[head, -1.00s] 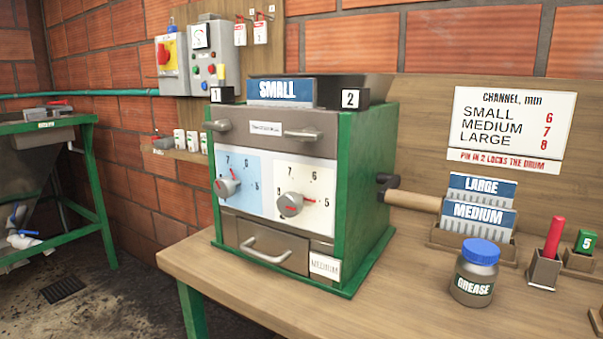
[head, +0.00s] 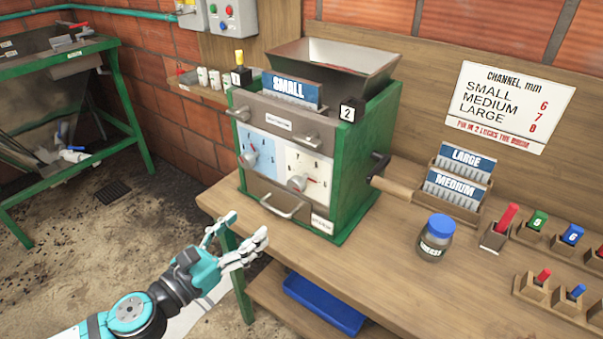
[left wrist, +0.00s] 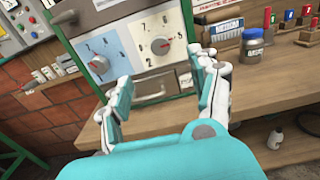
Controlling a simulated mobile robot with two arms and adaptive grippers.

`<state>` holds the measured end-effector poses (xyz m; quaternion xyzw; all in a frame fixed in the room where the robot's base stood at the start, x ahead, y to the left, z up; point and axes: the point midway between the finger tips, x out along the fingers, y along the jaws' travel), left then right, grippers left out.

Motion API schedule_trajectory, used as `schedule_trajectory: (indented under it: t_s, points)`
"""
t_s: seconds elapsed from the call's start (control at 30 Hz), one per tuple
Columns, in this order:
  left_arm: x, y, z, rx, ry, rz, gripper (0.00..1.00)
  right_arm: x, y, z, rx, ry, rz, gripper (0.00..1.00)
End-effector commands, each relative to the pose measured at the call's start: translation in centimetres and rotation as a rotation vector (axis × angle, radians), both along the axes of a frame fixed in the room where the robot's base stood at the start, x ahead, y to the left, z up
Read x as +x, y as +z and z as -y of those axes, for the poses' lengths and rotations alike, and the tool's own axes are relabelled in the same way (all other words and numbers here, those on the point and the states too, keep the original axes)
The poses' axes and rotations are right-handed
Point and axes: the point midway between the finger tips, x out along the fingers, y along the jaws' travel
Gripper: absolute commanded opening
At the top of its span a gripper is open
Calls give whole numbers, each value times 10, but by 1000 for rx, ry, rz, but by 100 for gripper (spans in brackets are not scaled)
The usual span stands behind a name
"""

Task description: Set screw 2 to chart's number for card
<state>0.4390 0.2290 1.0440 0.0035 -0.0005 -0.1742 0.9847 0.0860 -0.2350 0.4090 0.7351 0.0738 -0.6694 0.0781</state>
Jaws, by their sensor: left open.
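Screw 2 is the grey knob (head: 297,183) on the white dial of the green machine; its red pointer points right, close to the 5 in the earlier head view. It also shows in the left wrist view (left wrist: 160,46). A blue SMALL card (head: 290,90) stands on the machine's top, between the tags 1 and 2 (head: 347,112). The chart (head: 510,105) on the back board reads SMALL 6, MEDIUM 7, LARGE 8. My left gripper (head: 243,228) is open and empty, in front of the bench edge, below and left of the dials. My right gripper is out of view.
The other knob (head: 249,158) sits on a blue dial to the left. A drawer handle (head: 280,207) juts out below the dials. A crank handle (head: 392,187) sticks out right. A grease jar (head: 435,240), a card rack (head: 455,207) and colored pins stand on the bench.

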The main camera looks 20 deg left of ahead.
Motion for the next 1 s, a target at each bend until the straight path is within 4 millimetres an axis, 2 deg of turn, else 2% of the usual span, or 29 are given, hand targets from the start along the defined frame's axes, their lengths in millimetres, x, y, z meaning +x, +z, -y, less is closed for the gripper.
schedule_trajectory:
  t_s: [0.37, 0.8, 1.0]
  points:
    - [49, 5, 17, -7, 2, 3, 62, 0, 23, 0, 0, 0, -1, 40]
    - [130, 4, 47, -8, 3, 1, 62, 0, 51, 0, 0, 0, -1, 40]
    - [152, 1, 55, -8, 3, -2, 62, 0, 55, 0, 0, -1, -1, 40]
